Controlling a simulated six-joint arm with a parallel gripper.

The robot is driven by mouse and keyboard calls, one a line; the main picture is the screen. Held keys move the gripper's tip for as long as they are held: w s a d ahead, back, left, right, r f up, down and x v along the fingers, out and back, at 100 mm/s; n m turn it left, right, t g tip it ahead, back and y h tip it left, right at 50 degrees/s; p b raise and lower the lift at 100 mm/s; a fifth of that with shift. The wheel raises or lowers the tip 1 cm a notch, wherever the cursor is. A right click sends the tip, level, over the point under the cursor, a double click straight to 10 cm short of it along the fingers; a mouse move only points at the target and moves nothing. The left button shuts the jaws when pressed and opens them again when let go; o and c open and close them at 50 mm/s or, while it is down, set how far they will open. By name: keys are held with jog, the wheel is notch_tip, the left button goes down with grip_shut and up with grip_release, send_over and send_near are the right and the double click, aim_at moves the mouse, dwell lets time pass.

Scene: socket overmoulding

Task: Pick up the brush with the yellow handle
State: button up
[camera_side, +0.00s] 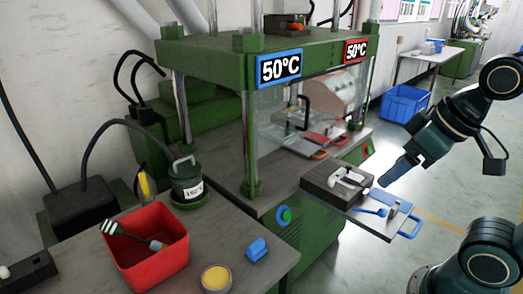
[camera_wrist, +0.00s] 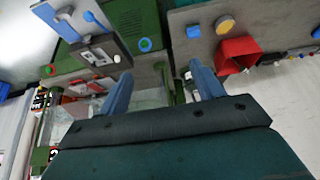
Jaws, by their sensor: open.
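A yellow handle (camera_side: 145,186) with a dark part stands upright at the back rim of a red bin (camera_side: 158,266) in the side view; its lower end is hidden, and I cannot tell whether it is inside or behind the bin. A brush with a black-and-white striped end (camera_side: 122,233) leans in the same bin. The red bin also shows in the wrist view (camera_wrist: 232,47), where the yellow handle cannot be made out. My gripper (camera_side: 384,182) is open and empty, far right of the bin, above the small tray by the press. Its two blue fingers are spread in the wrist view (camera_wrist: 160,84).
A blue-handled tray (camera_side: 398,226) juts out under my gripper.

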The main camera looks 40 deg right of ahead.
jog(key=c, duration=0.4)
jog(key=shift+o, duration=0.2)
jog(key=shift+w, duration=0.1)
jog(key=w+a+n+t+y, duration=0.15)
jog(key=w+a, duration=0.25)
jog(key=w, duration=1)
jog(key=w+a+n+t+y, duration=0.15)
jog(key=w+a, duration=0.25)
jog(key=w, duration=1.1)
jog(key=w+a+f+n+t+y, duration=0.1)
jog(key=w+a+f, duration=0.3)
jog(key=w+f, duration=0.4)
jog(key=w+a+f+n+t+y, duration=0.1)
jog(key=w+a+f+t+y, duration=0.1)
jog(key=w+a+f, duration=0.3)
jog(key=w+f, duration=0.3)
jog(key=w, duration=0.2)
jog(key=shift+w+a+f+t, duration=0.15)
jog(key=shift+w+f+t, duration=0.15)
jog(key=shift+w, duration=0.05)
